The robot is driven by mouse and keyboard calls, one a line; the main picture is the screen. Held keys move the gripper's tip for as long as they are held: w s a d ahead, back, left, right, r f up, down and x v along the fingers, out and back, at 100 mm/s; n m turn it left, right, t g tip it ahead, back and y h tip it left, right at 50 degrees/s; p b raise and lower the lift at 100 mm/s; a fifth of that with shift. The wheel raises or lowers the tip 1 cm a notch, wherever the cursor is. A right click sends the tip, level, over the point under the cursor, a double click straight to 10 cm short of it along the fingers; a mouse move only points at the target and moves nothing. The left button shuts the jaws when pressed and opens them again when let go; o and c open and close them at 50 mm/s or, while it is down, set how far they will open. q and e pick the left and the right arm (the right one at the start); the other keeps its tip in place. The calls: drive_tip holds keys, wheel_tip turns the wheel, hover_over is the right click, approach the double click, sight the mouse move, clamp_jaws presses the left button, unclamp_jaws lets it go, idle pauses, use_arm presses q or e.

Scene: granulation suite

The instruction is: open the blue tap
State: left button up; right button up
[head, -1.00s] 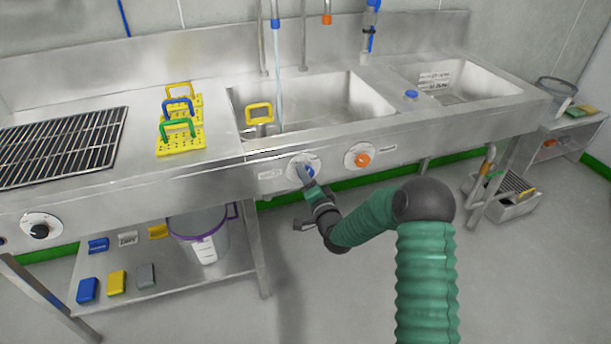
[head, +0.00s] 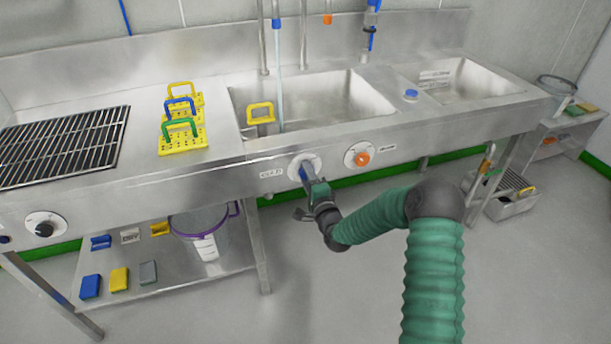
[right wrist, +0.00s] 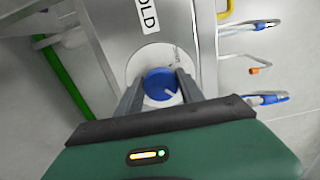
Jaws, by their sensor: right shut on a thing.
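The blue tap is a round blue knob (right wrist: 159,82) on a white dial on the front panel of the sink, beside a label ending in "OLD" in the right wrist view. A white mark shows on its face. My right gripper (head: 307,177) is shut on the knob, one finger on each side of it. In the head view the gripper mostly covers the knob. A pale stream of water (head: 279,85) falls from the blue-tipped spout (head: 276,23) into the left basin (head: 330,97). My left gripper is not in view.
An orange knob (head: 362,159) sits just right of the blue one. Yellow plates with coloured handles (head: 183,139) and a black grate (head: 62,146) lie on the counter. The floor in front is clear.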

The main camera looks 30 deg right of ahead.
drive_tip(key=shift+s+d+f, duration=0.2)
drive_tip(key=shift+d, duration=0.15)
drive_tip(key=o, duration=1.4)
drive_tip(key=shift+d, duration=0.1)
drive_tip(key=p+v, duration=0.2)
drive_tip(key=v, duration=1.4)
drive_tip(key=shift+s+a, duration=0.25)
drive_tip(key=shift+s, duration=0.1)
drive_tip(key=shift+a, duration=0.1)
